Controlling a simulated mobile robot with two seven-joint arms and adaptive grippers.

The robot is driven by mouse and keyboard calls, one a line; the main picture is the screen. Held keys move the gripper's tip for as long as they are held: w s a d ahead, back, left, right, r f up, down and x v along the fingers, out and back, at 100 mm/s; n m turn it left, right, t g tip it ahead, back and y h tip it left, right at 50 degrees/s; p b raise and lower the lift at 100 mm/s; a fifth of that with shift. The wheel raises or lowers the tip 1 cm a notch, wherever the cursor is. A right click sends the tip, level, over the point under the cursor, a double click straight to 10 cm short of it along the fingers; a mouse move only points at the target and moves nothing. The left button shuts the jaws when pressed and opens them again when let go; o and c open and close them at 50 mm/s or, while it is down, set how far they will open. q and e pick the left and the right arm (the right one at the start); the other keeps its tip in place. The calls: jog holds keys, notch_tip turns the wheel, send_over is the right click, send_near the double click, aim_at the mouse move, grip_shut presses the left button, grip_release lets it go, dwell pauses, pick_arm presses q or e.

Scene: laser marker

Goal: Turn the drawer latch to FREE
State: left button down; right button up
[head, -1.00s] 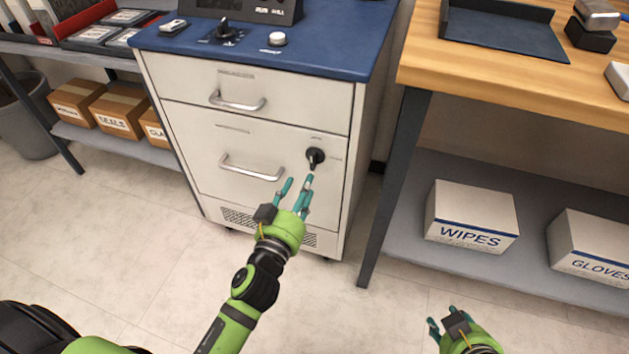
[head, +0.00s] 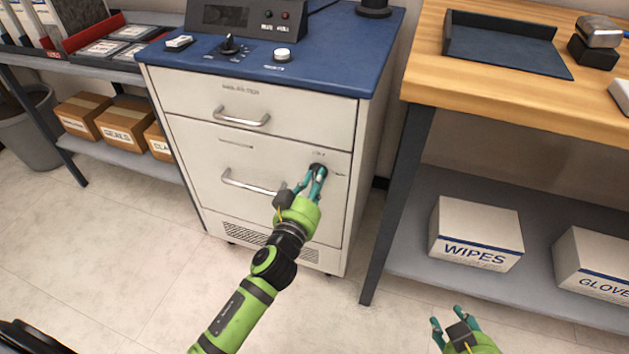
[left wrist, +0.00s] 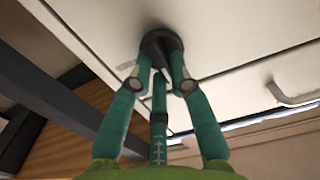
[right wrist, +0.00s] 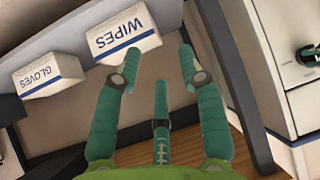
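The drawer latch is a round black knob (head: 317,166) at the upper right of the cabinet's lower drawer front (head: 225,160). In the left wrist view the knob (left wrist: 160,40) sits between the fingertips. My left gripper (head: 310,175) is at the latch, its fingers drawn in and appearing to touch the knob's sides. The fingers cover most of the latch in the head view, so its pointer and the small labels cannot be read. My right gripper (head: 447,316) is open and empty, low in front of the bench shelf; its spread fingers show in the right wrist view (right wrist: 160,60).
The cabinet has an upper drawer handle (head: 242,120) and a lower drawer handle (head: 248,183). A wooden bench (head: 500,85) stands to the right, with a WIPES box (head: 475,235) and a GLOVES box (head: 600,270) on its shelf. The floor in front is clear.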

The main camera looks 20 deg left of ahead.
jog(key=shift+s+f, duration=0.1)
dwell(0.3)
pick_arm(q)
jog(key=shift+f+m+p, duration=0.15)
jog(key=shift+m+p, duration=0.25)
jog(key=shift+m, duration=2.6)
jog(key=shift+f+m+p, duration=0.15)
jog(key=shift+m+p, duration=0.25)
jog(key=shift+m, duration=2.6)
jog(key=shift+f+m+p, duration=0.15)
jog(key=shift+m+p, duration=0.25)
jog(key=shift+m, duration=2.6)
pick_arm(e)
jog(key=s+d+f+g+h, duration=0.1)
jog(key=s+d+f+g, duration=0.2)
jog(key=s+f+g, duration=0.3)
jog(key=shift+s+d+m, duration=0.3)
jog(key=shift+s, duration=1.15)
jog(key=shift+f, duration=0.1)
jog(key=shift+w, duration=0.15)
pick_arm(q)
jog(key=c, duration=1.1)
grip_release()
jog(key=shift+c, duration=0.2)
jog(key=s, duration=1.2)
jog(key=shift+a, duration=0.2)
